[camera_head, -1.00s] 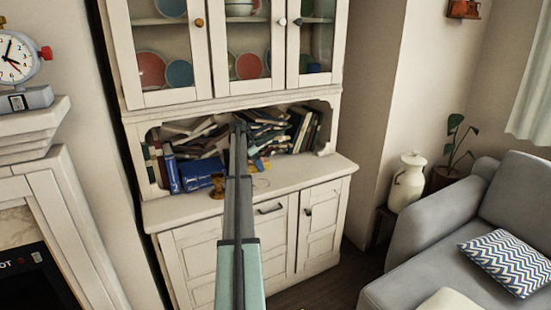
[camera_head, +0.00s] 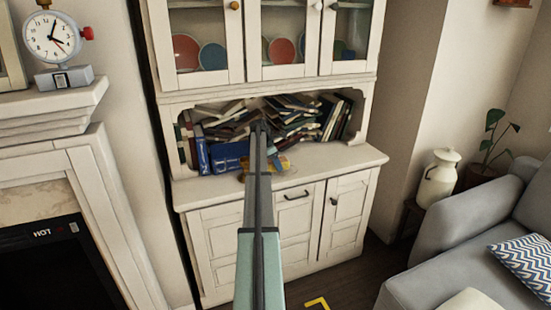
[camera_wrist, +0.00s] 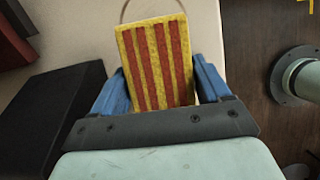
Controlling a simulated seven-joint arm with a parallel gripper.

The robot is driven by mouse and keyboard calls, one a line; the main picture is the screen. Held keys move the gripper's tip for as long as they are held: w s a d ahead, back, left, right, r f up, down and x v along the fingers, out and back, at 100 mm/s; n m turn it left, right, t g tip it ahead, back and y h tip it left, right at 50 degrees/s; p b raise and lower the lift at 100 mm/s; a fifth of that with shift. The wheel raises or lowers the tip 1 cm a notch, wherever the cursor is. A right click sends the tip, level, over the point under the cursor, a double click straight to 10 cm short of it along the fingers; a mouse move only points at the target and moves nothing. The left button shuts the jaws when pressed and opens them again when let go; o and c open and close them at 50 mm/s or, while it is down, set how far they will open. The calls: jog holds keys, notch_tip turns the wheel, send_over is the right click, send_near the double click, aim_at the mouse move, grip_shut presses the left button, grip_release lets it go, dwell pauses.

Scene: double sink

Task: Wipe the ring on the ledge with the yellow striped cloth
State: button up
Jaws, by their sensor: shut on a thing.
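The yellow cloth with red stripes (camera_wrist: 155,62) stands between the blue fingers of my gripper (camera_wrist: 160,72) in the wrist view. The gripper is shut on it. In the head view a small yellow patch, likely the cloth (camera_head: 284,164), shows just right of my arm, low over the cabinet ledge (camera_head: 335,160). My arm hides most of the gripper there. The ring (camera_wrist: 150,4) shows as a thin brown arc on the pale ledge, just beyond the cloth's far edge; its near part is hidden. I cannot tell whether the cloth touches the ledge.
A dark block (camera_wrist: 50,125) is left of the gripper in the wrist view. The ledge's right part is clear. A sofa (camera_head: 460,220) stands at right.

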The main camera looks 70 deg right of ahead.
aim_at(298, 168)
jog(key=shift+f, duration=1.5)
jog(key=shift+s+d+r, duration=0.25)
jog(key=shift+s+d, duration=0.9)
jog(key=shift+s+d+f, duration=0.25)
jog(key=shift+s+d, duration=0.25)
jog(key=shift+d, duration=0.05)
jog(key=shift+s+d+r, duration=0.1)
jog(key=shift+s+d, duration=0.7)
jog(key=shift+s, duration=0.05)
jog(key=shift+s+d, duration=0.2)
jog(key=shift+d, duration=0.05)
jog(key=shift+s+d, duration=1.05)
jog(key=shift+s, duration=0.05)
jog(key=shift+w+a, duration=3.7)
jog(key=shift+a, duration=0.05)
jog(key=shift+w+a+r, duration=0.1)
jog(key=shift+r, duration=3.9)
jog(key=shift+f, duration=0.2)
